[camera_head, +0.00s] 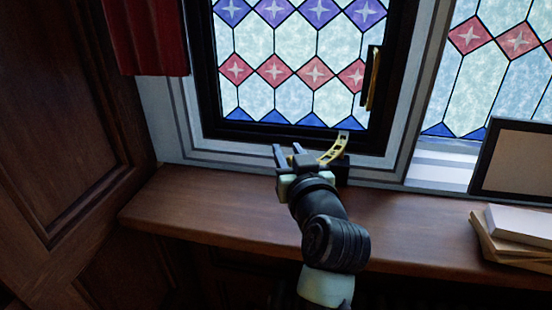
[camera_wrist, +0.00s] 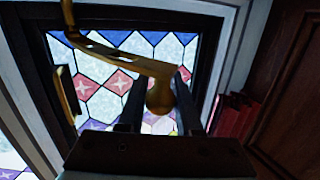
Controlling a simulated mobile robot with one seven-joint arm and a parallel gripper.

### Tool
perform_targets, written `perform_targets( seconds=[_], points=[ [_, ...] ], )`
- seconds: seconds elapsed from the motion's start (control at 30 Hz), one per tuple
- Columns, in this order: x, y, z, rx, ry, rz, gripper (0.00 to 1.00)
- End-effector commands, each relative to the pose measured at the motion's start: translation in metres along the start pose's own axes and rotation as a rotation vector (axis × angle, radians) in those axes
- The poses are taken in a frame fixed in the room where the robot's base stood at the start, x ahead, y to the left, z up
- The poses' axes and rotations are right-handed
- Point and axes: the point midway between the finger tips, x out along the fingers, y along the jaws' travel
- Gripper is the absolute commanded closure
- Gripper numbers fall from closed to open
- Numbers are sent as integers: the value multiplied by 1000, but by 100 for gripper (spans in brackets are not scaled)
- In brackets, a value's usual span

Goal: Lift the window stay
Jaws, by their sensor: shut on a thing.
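The brass window stay (camera_head: 333,150) is a narrow bar with holes at the bottom of the dark window frame, right of my gripper (camera_head: 289,153). In the wrist view the stay (camera_wrist: 110,52) runs from the upper left to a rounded end between my two fingers. My gripper is shut on this end. The fingers partly hide how the rounded end is held. The stay slants upward to the right in the head view, and its far end is near the lower window frame.
The leaded window (camera_head: 290,70) has a brass handle (camera_head: 373,80) at its right side. A wooden sill (camera_head: 210,205) runs below. A red curtain (camera_head: 150,40) hangs left. A framed board (camera_head: 512,160) and stacked books (camera_head: 515,235) stand right. The sill's left part is clear.

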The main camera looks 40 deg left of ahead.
Motion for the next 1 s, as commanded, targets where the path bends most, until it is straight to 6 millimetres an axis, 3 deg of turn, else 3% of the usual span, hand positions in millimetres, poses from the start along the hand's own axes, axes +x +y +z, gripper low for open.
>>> perform_targets(
  seconds=[0.03,0.53,1.0],
  points=[
    [3,4,-16,7,-24,-1,100],
    [17,9,-62,93,-231,-5,100],
    [22,12,-66,122,-297,-3,100]
  ],
)
